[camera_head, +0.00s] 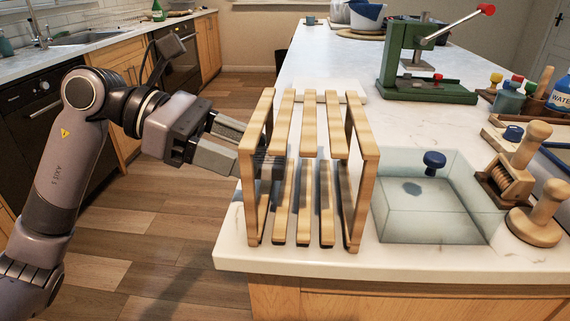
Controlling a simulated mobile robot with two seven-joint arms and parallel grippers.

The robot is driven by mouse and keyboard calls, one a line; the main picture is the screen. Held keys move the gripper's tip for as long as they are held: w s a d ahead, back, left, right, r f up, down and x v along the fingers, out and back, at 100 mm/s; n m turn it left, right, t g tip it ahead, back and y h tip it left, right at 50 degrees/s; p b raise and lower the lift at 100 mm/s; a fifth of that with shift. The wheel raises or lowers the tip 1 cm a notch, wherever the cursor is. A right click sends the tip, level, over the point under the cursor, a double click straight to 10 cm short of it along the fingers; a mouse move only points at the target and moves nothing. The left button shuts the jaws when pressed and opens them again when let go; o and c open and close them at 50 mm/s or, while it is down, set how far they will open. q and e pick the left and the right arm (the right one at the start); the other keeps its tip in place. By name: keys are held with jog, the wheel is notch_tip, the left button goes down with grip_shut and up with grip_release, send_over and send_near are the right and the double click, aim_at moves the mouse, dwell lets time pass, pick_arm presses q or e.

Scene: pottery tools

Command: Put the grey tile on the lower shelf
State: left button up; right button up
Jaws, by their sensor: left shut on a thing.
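The wooden rack (361,149) stands near the front left corner of the white counter. It has an upper shelf of slats and a lower shelf of slats (327,203). My left gripper (243,147) reaches in from the left at the rack's left side, its fingertips at the side frame. It is shut on the grey tile (268,167), a dark grey piece seen partly behind the frame and slats, between the two shelf levels. Much of the tile is hidden, and I cannot tell whether it touches the lower slats. My right gripper is not in view.
A translucent block-like container (430,225) with a dark blue knob (434,160) sits right of the rack. Wooden stamping tools (540,213) stand farther right. A green press (428,88) stands behind. Open floor lies left of the counter.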

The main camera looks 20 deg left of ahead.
aim_at(284, 191)
pick_arm(q)
jog(key=d, duration=0.1)
jog(key=w+d, duration=0.1)
jog(key=d, duration=0.3)
jog(key=shift+w+d, duration=0.2)
jog(key=shift+w, duration=0.05)
jog(key=shift+f, duration=1.8)
jog(key=shift+f, duration=0.2)
jog(key=o, duration=1.3)
jog(key=shift+r, duration=0.15)
